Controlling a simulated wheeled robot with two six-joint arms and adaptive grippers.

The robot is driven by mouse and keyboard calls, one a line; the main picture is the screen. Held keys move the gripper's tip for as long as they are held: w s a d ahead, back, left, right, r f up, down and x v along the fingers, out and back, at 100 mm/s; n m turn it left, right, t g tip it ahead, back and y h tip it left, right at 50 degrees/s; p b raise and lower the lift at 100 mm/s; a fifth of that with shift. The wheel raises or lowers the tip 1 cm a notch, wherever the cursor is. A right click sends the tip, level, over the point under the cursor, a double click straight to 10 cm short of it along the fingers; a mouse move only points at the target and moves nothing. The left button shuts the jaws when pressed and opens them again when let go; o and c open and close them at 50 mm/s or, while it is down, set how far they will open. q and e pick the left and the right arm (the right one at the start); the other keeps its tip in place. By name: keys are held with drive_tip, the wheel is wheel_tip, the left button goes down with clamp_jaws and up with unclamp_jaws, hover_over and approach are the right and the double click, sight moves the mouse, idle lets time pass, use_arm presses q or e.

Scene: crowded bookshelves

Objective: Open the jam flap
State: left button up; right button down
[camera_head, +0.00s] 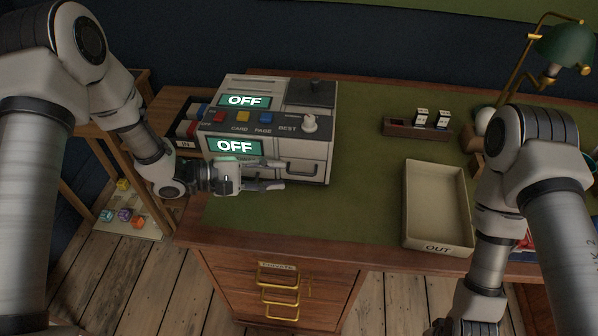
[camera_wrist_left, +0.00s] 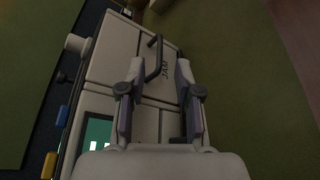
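The jam flap (camera_wrist_left: 118,52) is a pale panel on the front of a grey machine (camera_head: 318,125). In the left wrist view it carries a dark bar handle (camera_wrist_left: 153,60) and the word JAM, and it looks closed. My left gripper (camera_head: 283,178) is in front of the machine, just left of the handle in the head view. In the left wrist view its two fingers (camera_wrist_left: 158,68) are spread, with the handle's near end between or just beyond their tips; contact cannot be told. My right gripper (camera_head: 462,326) is low at the right, its fingers cut off or unclear.
The machine stands on a green-topped desk (camera_head: 370,165) and shows two OFF displays, coloured buttons and a white knob (camera_head: 310,123). An OUT tray (camera_head: 437,246), a wooden holder (camera_head: 400,128) and a green lamp (camera_head: 563,48) stand to the right. The desk between machine and tray is clear.

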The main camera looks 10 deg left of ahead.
sight(297, 174)
use_arm(q)
drive_tip(key=x, duration=0.5)
drive_tip(key=shift+s+a, duration=0.1)
drive_tip(key=shift+a, duration=0.1)
drive_tip(key=shift+d, duration=0.1)
clamp_jaws()
drive_tip(key=shift+s+f+m+t, duration=0.3)
drive_tip(key=shift+s+f+m, duration=0.2)
drive_tip(key=shift+s+m, duration=0.25)
drive_tip(key=shift+s+f+m+t+h+b, duration=0.4)
drive_tip(key=shift+f+m+h+b, duration=0.25)
drive_tip(key=shift+m, duration=0.4)
drive_tip(key=shift+s+f+m, duration=0.15)
drive_tip(key=shift+s+m, duration=0.1)
drive_tip(key=shift+m, duration=0.25)
